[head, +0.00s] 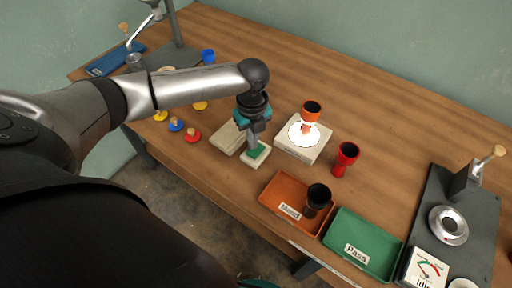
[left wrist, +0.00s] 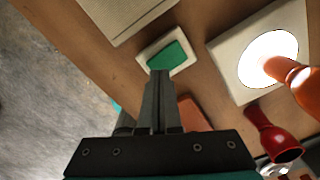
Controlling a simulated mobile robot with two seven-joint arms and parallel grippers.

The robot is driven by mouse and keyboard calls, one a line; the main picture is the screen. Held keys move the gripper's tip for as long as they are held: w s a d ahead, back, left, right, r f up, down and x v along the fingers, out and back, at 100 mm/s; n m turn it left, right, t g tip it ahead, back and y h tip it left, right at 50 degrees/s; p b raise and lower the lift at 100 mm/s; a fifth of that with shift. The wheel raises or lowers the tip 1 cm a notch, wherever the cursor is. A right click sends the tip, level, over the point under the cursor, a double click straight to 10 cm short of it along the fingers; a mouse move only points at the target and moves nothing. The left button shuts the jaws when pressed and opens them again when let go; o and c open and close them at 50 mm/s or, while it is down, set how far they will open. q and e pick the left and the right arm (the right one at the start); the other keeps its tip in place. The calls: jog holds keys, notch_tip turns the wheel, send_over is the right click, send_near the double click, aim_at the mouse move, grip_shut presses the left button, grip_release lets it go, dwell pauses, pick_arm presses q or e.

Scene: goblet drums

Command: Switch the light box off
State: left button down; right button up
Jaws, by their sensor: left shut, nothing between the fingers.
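The light box (head: 304,153) is a pale square box whose round top glows white, with an orange goblet drum (head: 311,109) standing on it. In the left wrist view, the box (left wrist: 226,52) also glows. A green pad on a white base (head: 259,158) lies left of the box, and it shows in the left wrist view (left wrist: 168,56). My left gripper (head: 252,141) is shut and empty, pointing down at the pad. Its fingertips (left wrist: 160,76) overlap the pad's near edge in the wrist view; I cannot tell whether they touch. My right gripper is out of view.
A red goblet drum (head: 345,158) stands right of the box. In front are an orange tray (head: 274,190) holding a dark drum (head: 316,198) and a green tray (head: 343,225). A grey device (head: 425,215) stands at right. A flat beige block (head: 226,139) lies beside the pad.

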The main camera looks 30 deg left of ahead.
aim_at(253, 152)
pick_arm(q)
jog(key=shift+f+b, duration=0.6)
jog(key=shift+f, duration=0.8)
dwell(0.4)
jog(key=shift+s, duration=0.1)
notch_tip(253, 152, up, 7)
jog(key=p, duration=0.8)
jog(key=shift+r, duration=0.1)
dwell(0.4)
